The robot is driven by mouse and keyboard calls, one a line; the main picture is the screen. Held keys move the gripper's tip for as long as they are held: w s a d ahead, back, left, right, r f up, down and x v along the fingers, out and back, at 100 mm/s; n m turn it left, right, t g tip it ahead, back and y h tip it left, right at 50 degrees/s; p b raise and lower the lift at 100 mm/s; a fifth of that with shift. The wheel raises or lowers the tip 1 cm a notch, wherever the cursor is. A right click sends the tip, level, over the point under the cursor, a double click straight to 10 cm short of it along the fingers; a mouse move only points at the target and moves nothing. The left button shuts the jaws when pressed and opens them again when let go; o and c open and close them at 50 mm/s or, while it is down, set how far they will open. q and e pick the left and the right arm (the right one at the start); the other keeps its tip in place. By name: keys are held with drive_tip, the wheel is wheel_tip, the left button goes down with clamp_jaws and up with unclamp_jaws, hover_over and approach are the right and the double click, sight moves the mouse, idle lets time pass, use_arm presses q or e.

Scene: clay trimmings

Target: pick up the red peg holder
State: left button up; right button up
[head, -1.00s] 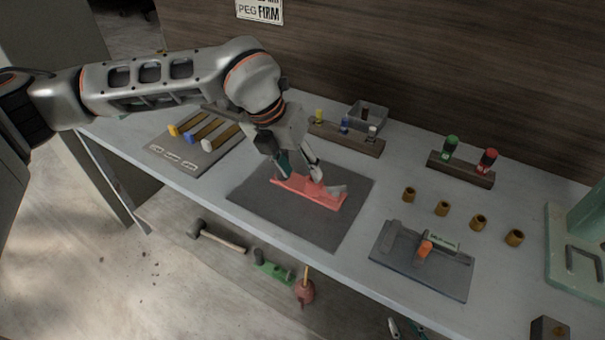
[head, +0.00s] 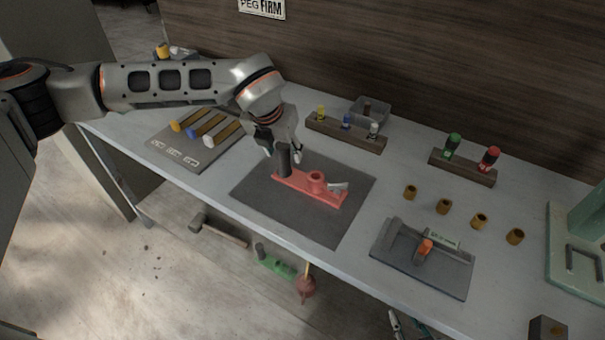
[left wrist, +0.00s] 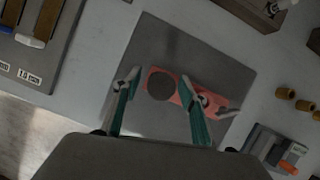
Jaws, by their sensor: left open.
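The red peg holder (head: 324,189) lies flat on a dark grey mat (head: 325,228). A dark upright cylinder (head: 283,163) stands at its left end, a red ring socket sits near its middle, and a light grey piece is at its right end. In the left wrist view, the holder (left wrist: 219,101) and the round dark top of the cylinder (left wrist: 160,87) show beyond the fingers. My left gripper (head: 284,152) is open above the holder's left end, its fingers on either side of the cylinder in the picture. I cannot tell whether they touch it. My right gripper is not in view.
A board with coloured-ended handles (head: 165,153) lies left of the mat. A wooden rack with small bottles (head: 345,137) stands behind. A grey fixture with an orange part (head: 420,275) and several brown cups (head: 444,206) are to the right. The mat's front is clear.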

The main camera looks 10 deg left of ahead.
use_arm(q)
clamp_jaws()
drive_tip(key=shift+r, duration=0.1)
